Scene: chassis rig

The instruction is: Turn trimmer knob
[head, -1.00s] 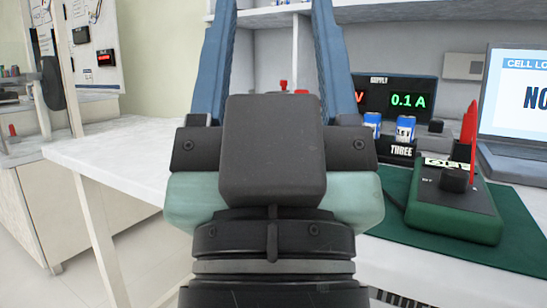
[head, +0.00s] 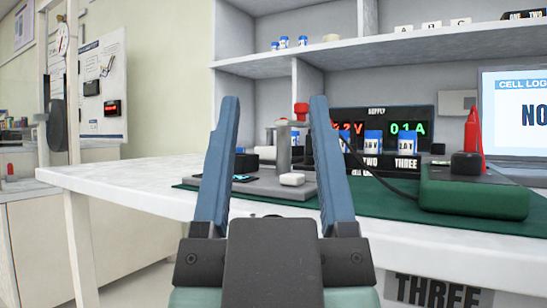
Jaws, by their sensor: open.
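My gripper (head: 275,102) is open and empty. Its two blue fingers point away from me, with a wide gap between them. A green box (head: 474,192) stands on the green mat at the right, with a black knob (head: 466,163) on its top. A grey fixture plate (head: 262,187) with a post and a small white block (head: 292,180) shows between and behind the fingers, partly hidden by them. No part is legibly marked as the trimmer, so I cannot tell which one it is. My gripper appears apart from all of these.
The green mat (head: 385,209) lies on a white bench (head: 130,181). Behind are a supply display (head: 378,122), several blue-and-white cells (head: 373,142) and a red pointed object (head: 473,135). A laptop (head: 513,115) stands at the right. A shelf (head: 300,62) overhangs the back. The bench's left part is clear.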

